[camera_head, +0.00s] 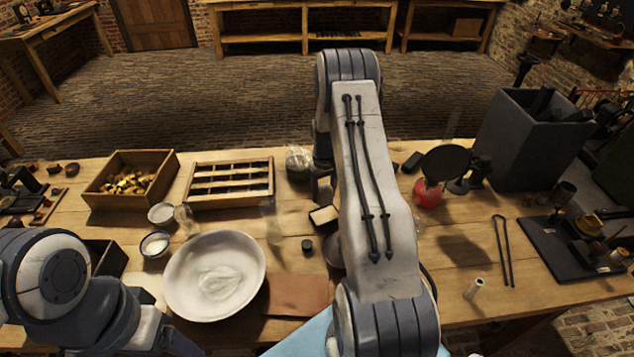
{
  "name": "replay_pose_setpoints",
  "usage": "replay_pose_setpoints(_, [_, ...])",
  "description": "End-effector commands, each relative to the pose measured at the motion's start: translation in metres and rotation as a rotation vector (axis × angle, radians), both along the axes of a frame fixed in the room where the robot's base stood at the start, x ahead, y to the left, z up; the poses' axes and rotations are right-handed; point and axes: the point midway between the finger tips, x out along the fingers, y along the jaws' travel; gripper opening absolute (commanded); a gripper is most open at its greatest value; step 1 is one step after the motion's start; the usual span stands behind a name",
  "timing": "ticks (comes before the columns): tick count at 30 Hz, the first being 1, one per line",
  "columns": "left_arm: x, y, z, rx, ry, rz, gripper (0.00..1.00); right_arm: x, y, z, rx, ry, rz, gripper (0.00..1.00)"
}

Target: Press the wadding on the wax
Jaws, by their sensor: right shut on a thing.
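My right arm rises through the middle of the view and bends down behind itself. My right gripper (323,183) shows only in part, as dark pieces low at the left of the arm. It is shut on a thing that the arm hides. A glass jar (299,159) stands just left of it; its contents are unclear. A small box with a pale top (324,215) lies in front of it. I cannot pick out the wadding or the wax for sure. My left arm is at the lower left; its gripper is not visible.
A white basin (180,287), a brown mat (297,296) and small white-filled bowls (155,245) are left of centre. Behind are a slotted wooden tray (230,201) and a box of brass pieces (100,194). A red burner (427,195) and grey bin (500,135) stand right.

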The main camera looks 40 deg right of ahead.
Motion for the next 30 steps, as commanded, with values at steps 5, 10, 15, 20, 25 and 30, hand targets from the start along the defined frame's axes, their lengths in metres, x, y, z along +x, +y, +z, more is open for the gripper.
replay_pose_setpoints(5, [0.0,0.0,-0.005,0.0,0.0,0.0,0.73,-0.001,-0.004,-0.007,0.0,0.0,-0.003,0.14])
replay_pose_setpoints(10, [0.0,0.0,-0.016,0.0,0.0,-0.001,0.73,0.0,-0.002,-0.022,0.0,-0.001,-0.002,0.14])
replay_pose_setpoints(15, [0.0,0.0,-0.028,0.0,0.0,-0.002,0.73,0.001,-0.001,-0.041,0.0,-0.001,0.0,0.14])
replay_pose_setpoints(20, [0.0,0.0,-0.038,0.0,0.0,-0.002,0.73,0.001,0.0,-0.055,0.0,-0.001,0.001,0.14])
replay_pose_setpoints(25, [0.0,0.0,-0.04,0.0,0.0,-0.002,0.73,0.001,0.0,-0.06,0.0,-0.001,0.001,0.14])
replay_pose_setpoints(30, [0.0,0.0,-0.04,0.0,0.0,-0.002,0.73,0.001,0.0,-0.06,0.0,-0.001,0.001,0.14])
